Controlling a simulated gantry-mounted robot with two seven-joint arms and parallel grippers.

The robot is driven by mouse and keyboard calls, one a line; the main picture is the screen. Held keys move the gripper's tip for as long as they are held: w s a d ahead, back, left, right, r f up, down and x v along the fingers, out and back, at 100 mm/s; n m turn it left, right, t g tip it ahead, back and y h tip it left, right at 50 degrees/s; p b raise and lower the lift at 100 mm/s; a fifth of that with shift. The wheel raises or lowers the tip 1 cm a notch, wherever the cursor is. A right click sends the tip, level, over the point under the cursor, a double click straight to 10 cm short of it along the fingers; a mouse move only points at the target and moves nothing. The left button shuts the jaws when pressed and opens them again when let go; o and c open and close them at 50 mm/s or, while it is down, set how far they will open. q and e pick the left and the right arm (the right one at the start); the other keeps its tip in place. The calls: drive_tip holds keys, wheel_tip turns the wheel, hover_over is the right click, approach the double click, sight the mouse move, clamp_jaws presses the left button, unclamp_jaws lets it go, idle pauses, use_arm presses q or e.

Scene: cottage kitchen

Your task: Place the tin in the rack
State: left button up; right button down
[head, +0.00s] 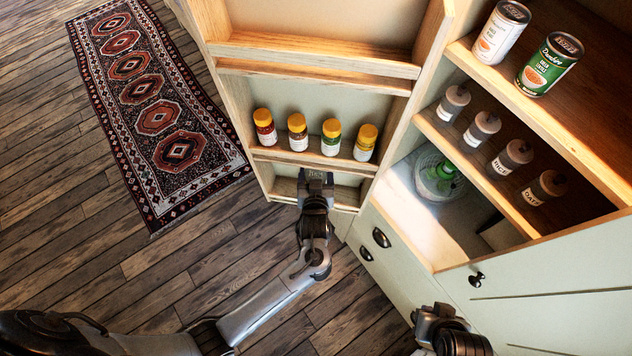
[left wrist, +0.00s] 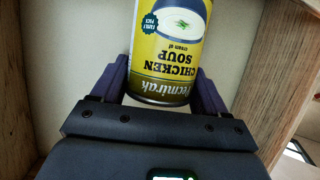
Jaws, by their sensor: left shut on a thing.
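The tin (left wrist: 168,45) is a yellow chicken soup can, and its label reads upside down in the left wrist view. My left gripper (head: 316,176) is shut on it, with one dark finger on each side. In the head view this gripper is at the lowest shelf of the wooden door rack (head: 318,68), below the spice jars. The tin is hidden there behind the gripper. In the left wrist view a pale panel lies behind the tin and a wooden side post (left wrist: 278,85) stands close on the right. My right arm's end shows at the bottom right; its fingertips are unclear.
Several yellow-capped spice jars (head: 297,131) stand on the rack shelf just above. The cupboard at right holds two cans (head: 548,66), several grey-lidded jars (head: 512,158) and a glass bowl with green contents (head: 437,177). The rack's top shelf is empty. A patterned rug (head: 150,105) lies on the floor.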

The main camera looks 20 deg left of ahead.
use_arm(q)
drive_tip(key=shift+f+b, duration=1.95)
drive_tip(key=shift+f, duration=0.2)
drive_tip(key=o, duration=1.3)
drive_tip(key=shift+r, duration=0.1)
drive_tip(key=shift+s+d+r, duration=0.1)
drive_tip(key=shift+s, duration=0.05)
drive_tip(key=b+v, duration=0.1)
drive_tip(key=v, duration=1)
drive_tip(key=s+a+m+g+h, duration=0.1)
drive_tip(key=s+a+m+g, duration=0.1)
drive_tip(key=s, duration=0.3)
drive_tip(key=s+a+m+g+h, duration=0.2)
drive_tip(key=s+a+g, duration=0.2)
drive_tip(key=a, duration=0.1)
drive_tip(key=s+a+r+m+g+h, duration=0.1)
drive_tip(key=s+a+m+g+h, duration=0.1)
drive_tip(key=s, duration=0.3)
drive_tip(key=shift+s+a+g, duration=0.35)
drive_tip(key=shift+a+g, duration=0.15)
drive_tip(key=shift+a, duration=0.3)
